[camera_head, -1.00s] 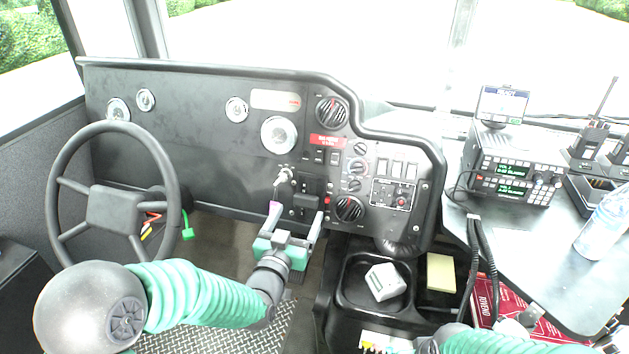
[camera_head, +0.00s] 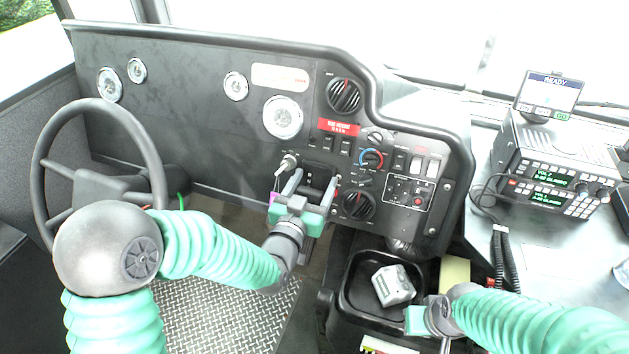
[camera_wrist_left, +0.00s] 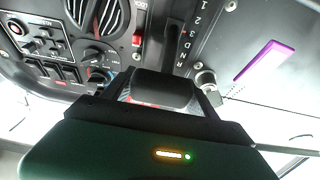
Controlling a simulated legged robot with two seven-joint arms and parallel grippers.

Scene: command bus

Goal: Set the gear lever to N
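The gear selector panel (camera_head: 314,175) is on the dashboard, right of the ignition key. My left gripper (camera_head: 312,184) is in front of it, its two grey fingers apart on either side of the panel's lower part. In the left wrist view a black block (camera_wrist_left: 163,88), likely the gear lever's handle, shows between the fingers. Whether they touch it I cannot tell. Beyond it are a dark slot (camera_wrist_left: 174,28) and gear markings (camera_wrist_left: 192,38) including 1, 2, 3 and D. The lever's exact setting is unclear. My right gripper (camera_head: 432,318) is low, near the tray; its fingers are unclear.
The ignition key (camera_head: 288,162) and its purple tag (camera_wrist_left: 262,62) hang close beside my left gripper. Knobs, such as the lower black dial (camera_head: 357,205), are to its right. The steering wheel (camera_head: 100,112) is left. A console tray (camera_head: 352,290) holds a grey device (camera_head: 393,285).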

